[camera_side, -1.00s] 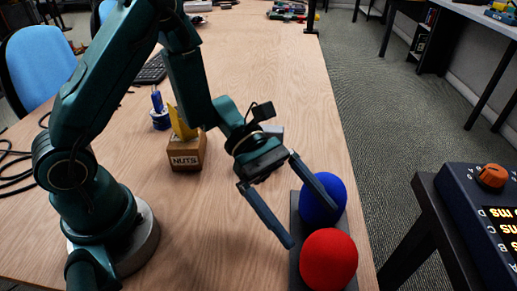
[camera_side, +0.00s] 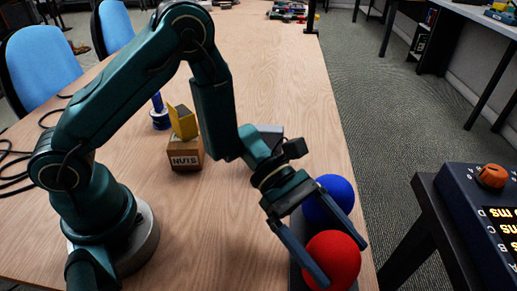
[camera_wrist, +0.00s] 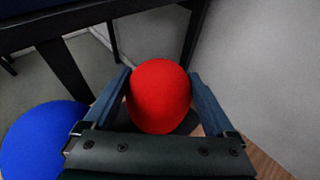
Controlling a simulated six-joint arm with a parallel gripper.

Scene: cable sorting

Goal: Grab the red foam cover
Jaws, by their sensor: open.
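The red foam cover (camera_side: 334,258) is a round ball shape on a dark base at the front right of the table. A blue foam cover (camera_side: 334,192) stands just behind it on the same base. My gripper (camera_side: 346,263) is open, with one finger on each side of the red cover. In the wrist view the red cover (camera_wrist: 158,96) lies between the two open fingers, and the blue cover (camera_wrist: 42,140) is outside them at the left. I cannot tell whether the fingers touch the red cover.
A wooden box marked NUTS (camera_side: 186,153) and a blue-and-white item (camera_side: 160,117) stand mid-table. Black cables (camera_side: 12,158) lie at the left. A dark console with an orange knob (camera_side: 491,176) stands beyond the table's right edge. The table's far middle is mostly clear.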

